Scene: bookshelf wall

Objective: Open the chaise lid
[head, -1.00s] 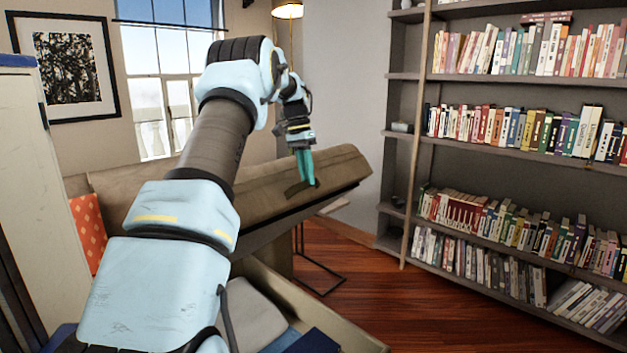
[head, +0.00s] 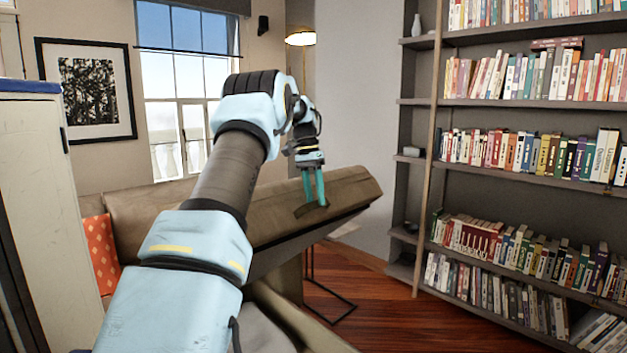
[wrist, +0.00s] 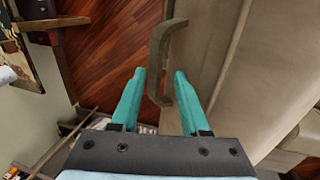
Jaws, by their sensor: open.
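The brown chaise lid (head: 345,192) is raised and tilted above the chaise box in the head view. In the wrist view, the handle (wrist: 158,55) passes between the open fingertips of my gripper (wrist: 159,76), and the lid's padded surface (wrist: 225,70) lies to the right. I cannot tell whether a finger touches the handle.
A grey cushion (head: 262,328) shows inside the open box, partly behind my arm. An orange pillow (head: 101,252) lies at the left. A tall bookshelf (head: 412,200) stands at the right, with clear wooden floor (head: 385,300) in front. A thin black stand (head: 335,315) is beyond the box.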

